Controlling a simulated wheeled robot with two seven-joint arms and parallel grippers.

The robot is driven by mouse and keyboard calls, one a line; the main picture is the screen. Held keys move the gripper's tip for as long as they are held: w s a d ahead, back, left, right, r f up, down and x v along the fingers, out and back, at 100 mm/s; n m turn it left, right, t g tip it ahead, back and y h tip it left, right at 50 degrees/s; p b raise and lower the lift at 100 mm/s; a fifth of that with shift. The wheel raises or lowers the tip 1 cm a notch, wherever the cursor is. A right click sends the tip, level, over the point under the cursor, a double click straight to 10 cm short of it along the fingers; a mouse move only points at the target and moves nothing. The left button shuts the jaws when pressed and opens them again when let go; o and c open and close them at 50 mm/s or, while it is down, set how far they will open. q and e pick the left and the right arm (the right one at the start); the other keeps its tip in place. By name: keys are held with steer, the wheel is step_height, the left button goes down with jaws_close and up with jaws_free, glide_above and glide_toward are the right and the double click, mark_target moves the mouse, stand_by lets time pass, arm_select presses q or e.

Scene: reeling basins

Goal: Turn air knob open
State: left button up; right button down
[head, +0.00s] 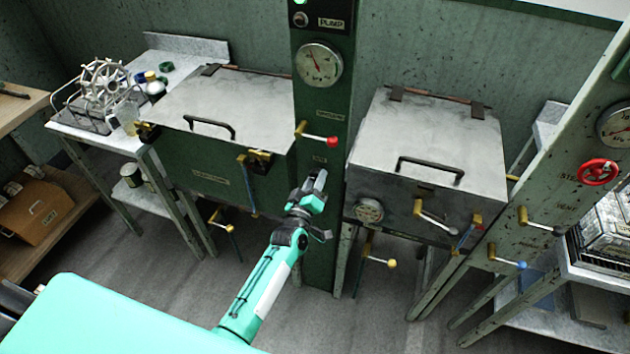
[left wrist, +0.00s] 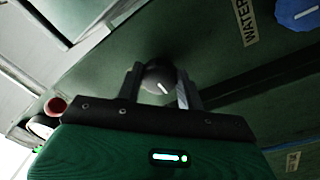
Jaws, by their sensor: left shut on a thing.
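My left gripper (head: 314,186) reaches up to the dark green column (head: 322,240) between the two basins, just below a small label (head: 319,159) on it. In the left wrist view, its two fingers (left wrist: 160,88) stand on either side of a dark round knob (left wrist: 158,75) with a white pointer line. The gripper is shut on this knob, which I take for the air knob. The pointer line looks slanted in that view. In the head view the gripper hides the knob. My right gripper is not in view.
A blue knob (left wrist: 297,12) beside a "WATER" label (left wrist: 245,20) is on the same panel. A red-tipped lever (head: 318,135) sticks out above the gripper. Lidded basins stand left (head: 222,105) and right (head: 432,145). A red wheel (head: 597,172) is at far right.

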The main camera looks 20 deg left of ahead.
arm_select(q)
steer(key=o, duration=1)
steer(key=shift+s+a+f+b, duration=0.15)
steer(key=shift+s+b, duration=0.3)
steer(key=shift+s, duration=1.85)
steer(key=shift+s+f+b, duration=0.3)
steer(key=shift+s+b, duration=0.1)
steer(key=shift+s, duration=1.9)
steer(key=shift+s+a+f+b, duration=0.15)
steer(key=shift+s+b, duration=0.3)
steer(key=shift+s, duration=1.85)
steer(key=shift+f, duration=0.1)
